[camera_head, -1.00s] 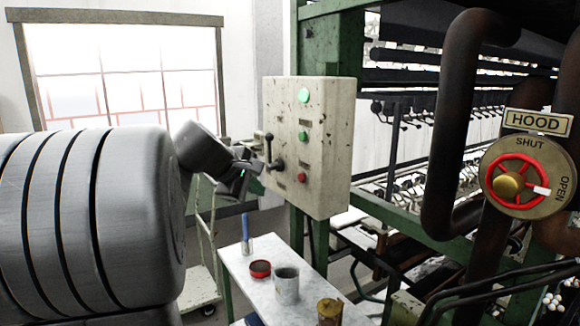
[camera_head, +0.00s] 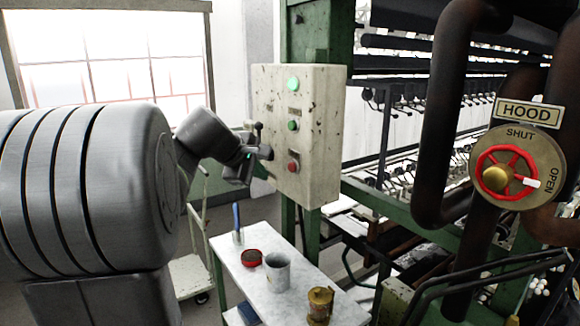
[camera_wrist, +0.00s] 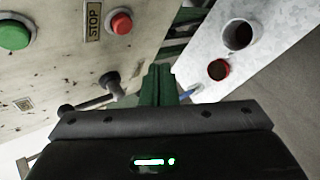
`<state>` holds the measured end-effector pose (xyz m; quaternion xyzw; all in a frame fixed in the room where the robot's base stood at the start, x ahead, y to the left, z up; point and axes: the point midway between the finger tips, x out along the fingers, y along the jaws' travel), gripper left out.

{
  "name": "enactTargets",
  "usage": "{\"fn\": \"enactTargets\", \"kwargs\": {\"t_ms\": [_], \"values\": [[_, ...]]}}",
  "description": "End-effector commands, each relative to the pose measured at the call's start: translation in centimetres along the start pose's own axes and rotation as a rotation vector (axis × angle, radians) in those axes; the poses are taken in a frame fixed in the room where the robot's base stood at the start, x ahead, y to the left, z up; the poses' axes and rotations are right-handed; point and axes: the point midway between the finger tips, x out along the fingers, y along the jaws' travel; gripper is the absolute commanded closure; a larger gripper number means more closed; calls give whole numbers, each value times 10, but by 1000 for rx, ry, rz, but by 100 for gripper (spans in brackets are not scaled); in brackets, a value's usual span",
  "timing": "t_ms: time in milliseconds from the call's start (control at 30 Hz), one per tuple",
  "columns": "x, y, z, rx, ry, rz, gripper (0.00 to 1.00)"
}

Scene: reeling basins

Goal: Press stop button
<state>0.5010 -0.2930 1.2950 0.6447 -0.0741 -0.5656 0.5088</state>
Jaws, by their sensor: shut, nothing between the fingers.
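The stop button is a red button (camera_head: 293,166), lowest on the right side of the cream control box's face (camera_head: 325,120). In the wrist view the red button (camera_wrist: 121,22) stands at the top, beside a STOP label (camera_wrist: 94,20). My gripper (camera_head: 243,169) is shut and empty, to the left of the box and of the red button, close to a dark lever (camera_head: 259,136). I cannot tell whether it touches the lever.
A green button (camera_head: 293,125) and a lit green lamp (camera_head: 293,84) sit above the red one. Below stands a marble-topped table (camera_head: 238,267) with a grey cup (camera_head: 277,272), red tin (camera_head: 251,257) and brass pot (camera_head: 320,304). A HOOD valve wheel (camera_head: 505,178) is at right.

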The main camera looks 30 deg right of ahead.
Motion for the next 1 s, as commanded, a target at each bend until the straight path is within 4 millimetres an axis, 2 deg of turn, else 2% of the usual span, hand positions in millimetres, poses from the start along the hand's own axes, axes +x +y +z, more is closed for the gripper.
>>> {"fn": "enactTargets", "kwargs": {"t_ms": [133,400,1000], "values": [[14,12,13,3,-3,-2,100],[30,23,23,0,-1,0,100],[33,24,24,0,0,0,100]]}}
